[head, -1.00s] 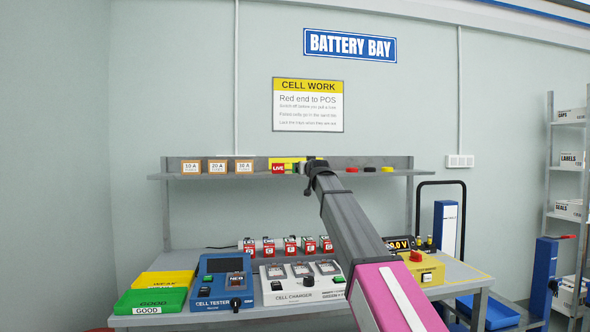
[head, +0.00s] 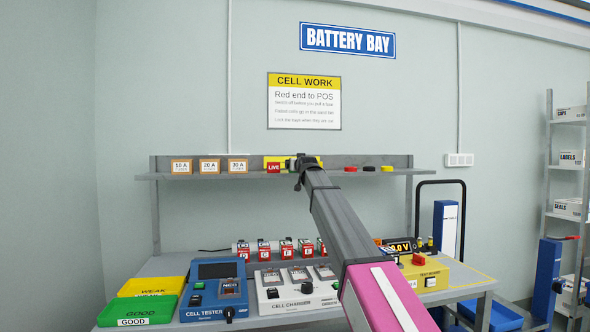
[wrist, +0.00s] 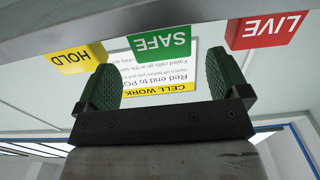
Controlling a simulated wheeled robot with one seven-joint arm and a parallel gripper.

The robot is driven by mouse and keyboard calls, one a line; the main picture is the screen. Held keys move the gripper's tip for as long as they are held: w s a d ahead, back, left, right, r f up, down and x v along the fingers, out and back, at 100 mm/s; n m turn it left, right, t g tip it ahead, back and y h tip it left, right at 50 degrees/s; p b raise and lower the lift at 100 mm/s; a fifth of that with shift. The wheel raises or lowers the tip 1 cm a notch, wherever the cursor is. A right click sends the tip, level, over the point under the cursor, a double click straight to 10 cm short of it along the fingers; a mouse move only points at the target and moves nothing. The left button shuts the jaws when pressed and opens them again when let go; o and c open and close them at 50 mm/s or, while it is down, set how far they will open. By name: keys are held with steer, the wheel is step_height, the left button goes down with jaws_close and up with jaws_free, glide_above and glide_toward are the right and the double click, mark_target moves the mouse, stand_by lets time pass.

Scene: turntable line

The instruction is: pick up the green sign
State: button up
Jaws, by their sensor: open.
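My gripper (wrist: 163,72) is open and empty. Its two green-padded fingers stand apart, with the green sign beyond and between them in the picture. In the head view my gripper (head: 304,158) is at the shelf just right of the red LIVE sign (head: 274,168), and I cannot make out the green sign behind it.
The shelf (head: 225,176) carries several small boxes on the left and round caps on the right. Below it, the bench holds a cell tester (head: 215,290), a cell charger (head: 290,291), several red-and-white cells and green and yellow bins.

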steer(key=x, duration=0.4)
steer(key=shift+s+a+r, duration=0.1)
steer(key=shift+a+r, duration=0.05)
steer(key=shift+r, duration=0.2)
steer(key=shift+w+a, duration=0.1)
steer(key=shift+w, duration=0.35)
steer(key=shift+f, duration=0.1)
steer(key=shift+s, duration=0.1)
steer(key=c, duration=1)
